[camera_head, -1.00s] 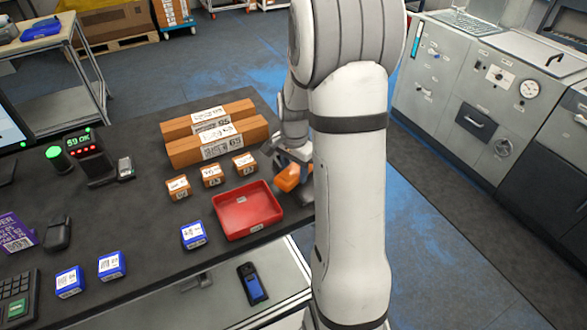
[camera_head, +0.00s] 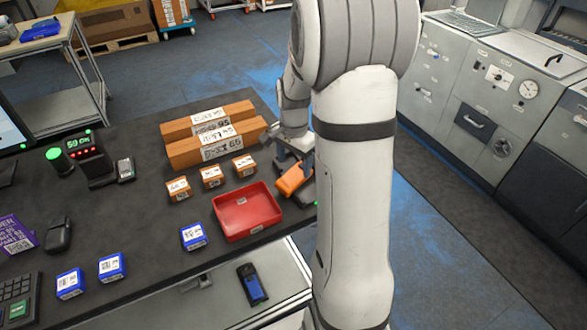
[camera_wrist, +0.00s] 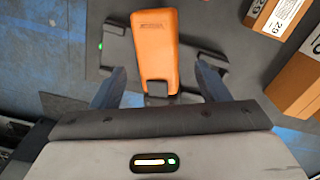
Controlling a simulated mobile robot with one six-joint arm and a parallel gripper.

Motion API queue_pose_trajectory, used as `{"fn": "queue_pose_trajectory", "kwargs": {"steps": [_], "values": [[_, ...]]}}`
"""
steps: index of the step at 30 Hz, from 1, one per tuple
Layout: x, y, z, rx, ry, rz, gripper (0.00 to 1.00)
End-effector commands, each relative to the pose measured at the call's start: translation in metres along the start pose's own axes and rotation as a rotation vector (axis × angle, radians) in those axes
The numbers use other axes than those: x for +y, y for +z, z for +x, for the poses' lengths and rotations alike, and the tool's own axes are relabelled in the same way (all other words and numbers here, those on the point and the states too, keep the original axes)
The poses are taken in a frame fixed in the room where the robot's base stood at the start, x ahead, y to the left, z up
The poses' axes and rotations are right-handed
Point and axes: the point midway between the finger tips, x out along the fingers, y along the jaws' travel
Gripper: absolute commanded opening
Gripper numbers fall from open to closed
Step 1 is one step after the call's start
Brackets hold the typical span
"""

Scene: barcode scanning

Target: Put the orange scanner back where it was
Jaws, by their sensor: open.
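The orange scanner (camera_head: 294,178) is at the right edge of the dark table, right of the red tray. In the wrist view the scanner (camera_wrist: 154,53) lies over a dark cradle (camera_wrist: 207,55) with a small green light. I cannot tell whether it is fully seated. My gripper (camera_wrist: 158,88) is open, with one finger on each side of the scanner's near end and gaps between. In the head view my gripper (camera_head: 292,158) is just above and behind the scanner, partly hidden by my arm.
The red tray (camera_head: 217,217) stands left of the scanner. Small orange boxes (camera_head: 211,176) and long orange boxes (camera_head: 217,150) lie behind it. Blue boxes (camera_head: 193,237) are to the left. A dark blue device (camera_head: 252,284) lies on the lower shelf. The table's right edge is close to the scanner.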

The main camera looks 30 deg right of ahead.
Motion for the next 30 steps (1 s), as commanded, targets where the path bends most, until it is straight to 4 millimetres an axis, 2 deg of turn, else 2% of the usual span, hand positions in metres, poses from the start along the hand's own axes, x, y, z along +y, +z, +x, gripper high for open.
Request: {"fn": "queue_pose_trajectory", "kwargs": {"steps": [3,9,17,20,23,27,30], "values": [[-0.001,0.0,-0.029,0.004,-0.004,0.0,0.69],[-0.001,0.0,-0.069,0.003,-0.003,-0.001,0.69],[0.001,0.005,-0.093,0.004,-0.004,-0.022,0.69],[0.007,0.022,-0.103,0.018,-0.02,-0.106,0.69],[0.02,0.053,-0.116,0.045,-0.047,-0.264,0.69],[0.05,0.103,-0.128,0.099,-0.089,-0.551,0.69],[0.072,0.134,-0.13,0.141,-0.114,-0.748,0.69]]}}
